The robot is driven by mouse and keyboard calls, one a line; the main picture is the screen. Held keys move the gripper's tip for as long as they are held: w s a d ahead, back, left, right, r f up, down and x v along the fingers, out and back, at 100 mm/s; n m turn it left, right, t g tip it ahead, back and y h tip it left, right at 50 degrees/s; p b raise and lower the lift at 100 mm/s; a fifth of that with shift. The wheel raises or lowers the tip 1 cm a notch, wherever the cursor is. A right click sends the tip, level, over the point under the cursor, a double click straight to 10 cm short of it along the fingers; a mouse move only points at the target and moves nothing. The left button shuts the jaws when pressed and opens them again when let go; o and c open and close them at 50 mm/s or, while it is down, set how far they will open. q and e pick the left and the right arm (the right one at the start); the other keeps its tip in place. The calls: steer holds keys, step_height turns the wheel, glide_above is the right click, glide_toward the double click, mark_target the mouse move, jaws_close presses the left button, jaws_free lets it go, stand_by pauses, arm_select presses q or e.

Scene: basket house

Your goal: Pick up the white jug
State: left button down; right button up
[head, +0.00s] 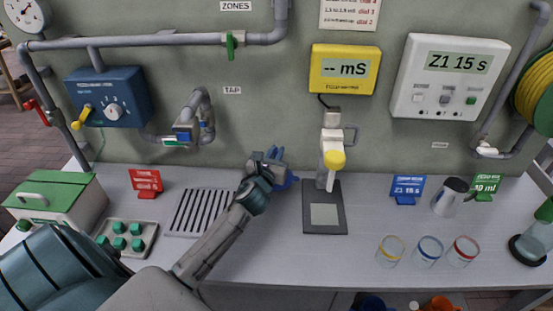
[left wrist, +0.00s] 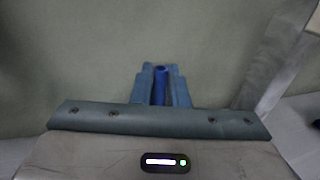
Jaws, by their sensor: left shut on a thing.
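My left gripper (head: 270,157) reaches over the bench from the left, right of the slotted grate. It is shut on a blue part (left wrist: 160,85), which shows upright between the two fingers in the left wrist view. In the head view a blue piece (head: 291,180) shows beside the gripper; the gripper hides most of the held thing, so I cannot tell its full shape or whether it touches the bench. A pale metallic jug (head: 448,196) with a dark handle stands farther right, apart from the gripper. My right gripper is not in view.
A dark scale (head: 325,226) under a yellow-tipped white tap (head: 332,150) is just right of the gripper. Colour-rimmed glasses (head: 428,251) stand at front right. A slotted grate (head: 199,211) and button pad (head: 128,237) are left. The bench front centre is clear.

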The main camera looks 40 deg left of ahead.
arm_select(q)
steer(key=shift+w+f, duration=0.1)
steer(key=shift+f, duration=1.7)
steer(key=shift+f, duration=0.1)
steer(key=c, duration=1.4)
jaws_free()
